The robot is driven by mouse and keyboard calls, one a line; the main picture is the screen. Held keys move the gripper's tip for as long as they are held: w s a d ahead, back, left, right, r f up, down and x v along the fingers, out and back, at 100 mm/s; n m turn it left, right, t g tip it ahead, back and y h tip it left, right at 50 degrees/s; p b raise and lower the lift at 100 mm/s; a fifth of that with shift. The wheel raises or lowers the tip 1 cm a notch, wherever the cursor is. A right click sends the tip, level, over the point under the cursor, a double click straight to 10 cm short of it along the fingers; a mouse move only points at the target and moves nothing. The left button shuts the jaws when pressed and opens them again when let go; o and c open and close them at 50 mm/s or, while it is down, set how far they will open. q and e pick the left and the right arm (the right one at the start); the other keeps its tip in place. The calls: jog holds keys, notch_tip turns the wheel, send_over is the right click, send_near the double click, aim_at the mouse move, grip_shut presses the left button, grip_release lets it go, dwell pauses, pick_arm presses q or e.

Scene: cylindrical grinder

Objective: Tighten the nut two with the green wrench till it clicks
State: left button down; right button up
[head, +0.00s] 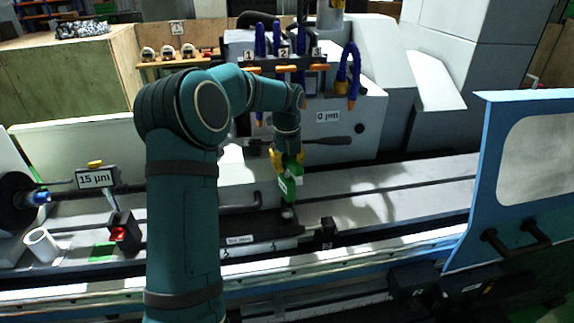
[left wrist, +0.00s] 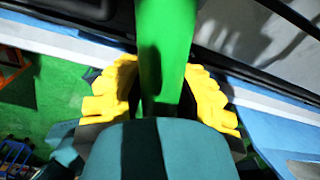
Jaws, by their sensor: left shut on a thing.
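My left gripper (head: 287,160) has yellow fingers and is shut on the green wrench (head: 290,184). The wrench hangs down below the fingers, with its dark lower end (head: 287,212) at the machine bed. In the left wrist view the yellow fingers (left wrist: 160,95) sit on both sides of the green wrench handle (left wrist: 165,45). My right gripper is not in view.
A blue-framed guard (head: 480,150) stands at the right. A "15 µm" gauge (head: 96,179), a red-buttoned block (head: 120,232) and a white cup (head: 41,244) are at the left. Blue hoses (head: 353,70) hang at the back. The bed right of the wrench (head: 400,190) is clear.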

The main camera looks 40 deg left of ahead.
pick_arm(q)
jog(key=shift+n, duration=0.4)
jog(key=shift+w+r, duration=0.1)
jog(key=shift+r, duration=2.45)
jog(key=shift+r, duration=2.5)
